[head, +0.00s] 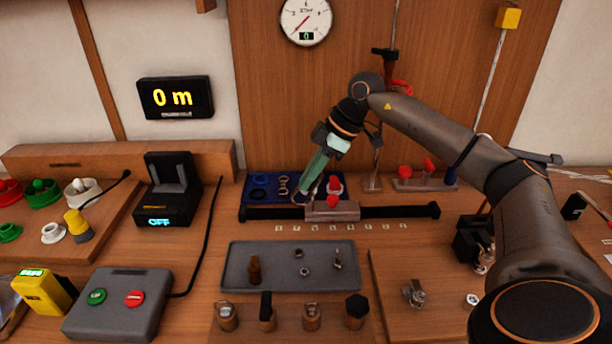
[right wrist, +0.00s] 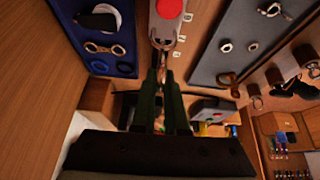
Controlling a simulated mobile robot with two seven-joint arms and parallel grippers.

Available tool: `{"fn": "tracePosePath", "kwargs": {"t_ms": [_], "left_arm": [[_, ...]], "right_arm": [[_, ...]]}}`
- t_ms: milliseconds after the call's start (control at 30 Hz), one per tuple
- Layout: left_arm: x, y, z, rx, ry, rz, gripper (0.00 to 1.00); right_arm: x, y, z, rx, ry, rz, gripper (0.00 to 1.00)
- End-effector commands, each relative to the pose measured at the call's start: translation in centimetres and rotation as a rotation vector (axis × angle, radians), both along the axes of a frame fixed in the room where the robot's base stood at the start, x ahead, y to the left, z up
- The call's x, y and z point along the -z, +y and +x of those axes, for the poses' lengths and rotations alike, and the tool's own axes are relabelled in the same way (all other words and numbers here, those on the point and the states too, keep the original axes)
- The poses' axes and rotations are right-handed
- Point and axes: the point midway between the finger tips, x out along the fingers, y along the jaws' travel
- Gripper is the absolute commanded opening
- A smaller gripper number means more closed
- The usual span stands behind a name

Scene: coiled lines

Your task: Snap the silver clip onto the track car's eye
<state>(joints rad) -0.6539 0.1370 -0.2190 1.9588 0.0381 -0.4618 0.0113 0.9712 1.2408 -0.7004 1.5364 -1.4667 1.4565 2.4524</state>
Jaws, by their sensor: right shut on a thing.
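The track car (head: 335,211) is a grey block with a red button on top, sitting on a black rail. It also shows at the top of the right wrist view (right wrist: 165,26). My right gripper (head: 303,194) reaches down to the car's left end. In the right wrist view its dark fingers (right wrist: 167,78) are shut on a small metal piece, seemingly the silver clip (right wrist: 162,58), mostly hidden between them. The clip's tip is close to the car's end, where the eye is. I cannot tell whether they touch or are hooked. My left gripper is not in view.
A blue board (head: 258,181) with rings and clips lies behind the rail's left part. A grey tray (head: 235,268) with small metal parts lies in front. A control box (head: 118,310) with green and red buttons stands front left. The wall display (head: 176,97) reads 0 m.

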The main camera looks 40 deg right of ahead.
Motion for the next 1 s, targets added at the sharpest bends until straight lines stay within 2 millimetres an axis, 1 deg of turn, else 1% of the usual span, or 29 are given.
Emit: {"fn": "tracePosePath", "kwargs": {"t_ms": [500, 1000], "left_arm": [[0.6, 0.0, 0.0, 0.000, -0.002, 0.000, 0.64], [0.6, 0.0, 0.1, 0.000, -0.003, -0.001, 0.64]], "right_arm": [[0.9, -1.0, -0.9, 0.001, 0.008, -0.005, 0.00], [1.2, -1.2, -1.1, 0.000, 0.016, -0.007, 0.00]]}}
